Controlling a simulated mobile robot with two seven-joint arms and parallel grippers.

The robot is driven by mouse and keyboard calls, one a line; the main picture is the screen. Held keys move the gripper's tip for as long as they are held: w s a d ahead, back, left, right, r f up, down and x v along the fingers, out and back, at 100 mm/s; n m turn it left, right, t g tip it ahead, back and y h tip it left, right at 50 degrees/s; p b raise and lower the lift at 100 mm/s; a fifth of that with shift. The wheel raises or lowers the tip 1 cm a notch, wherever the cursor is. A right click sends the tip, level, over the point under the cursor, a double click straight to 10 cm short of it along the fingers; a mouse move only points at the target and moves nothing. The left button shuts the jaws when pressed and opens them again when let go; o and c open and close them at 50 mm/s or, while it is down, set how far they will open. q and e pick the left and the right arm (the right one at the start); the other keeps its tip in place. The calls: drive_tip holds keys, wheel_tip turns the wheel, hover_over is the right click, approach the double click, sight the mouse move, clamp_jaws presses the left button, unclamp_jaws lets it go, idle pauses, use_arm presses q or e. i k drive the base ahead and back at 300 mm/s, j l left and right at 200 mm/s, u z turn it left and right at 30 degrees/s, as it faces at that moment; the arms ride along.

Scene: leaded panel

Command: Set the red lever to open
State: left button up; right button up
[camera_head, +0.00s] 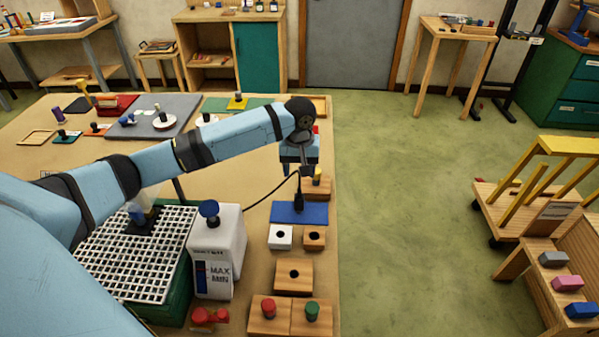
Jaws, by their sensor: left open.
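My left arm reaches across the table from the left. Its gripper (299,172) points down near the table's right edge, open, with nothing seen between its fingers. A small red part (316,130) shows just behind my left wrist; it is mostly hidden, and I cannot tell whether it is the red lever or how it is set. A red knob (268,308) stands on a wooden block at the front, beside a green knob (312,311). A red piece (209,317) lies left of them. My right gripper is not in view.
A blue pad (313,212) with a black plug and cable lies below my left gripper. A wooden block (319,190) is close beside the gripper. A white water container (222,257) and a white grid (120,262) stand under my arm.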

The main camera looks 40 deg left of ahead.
sight(200, 316)
drive_tip(key=k+l, duration=0.2)
drive_tip(key=l, duration=0.2)
drive_tip(key=k+l, duration=0.2)
drive_tip(key=l, duration=0.2)
drive_tip(key=k+l, duration=0.15)
drive_tip(key=l, duration=0.25)
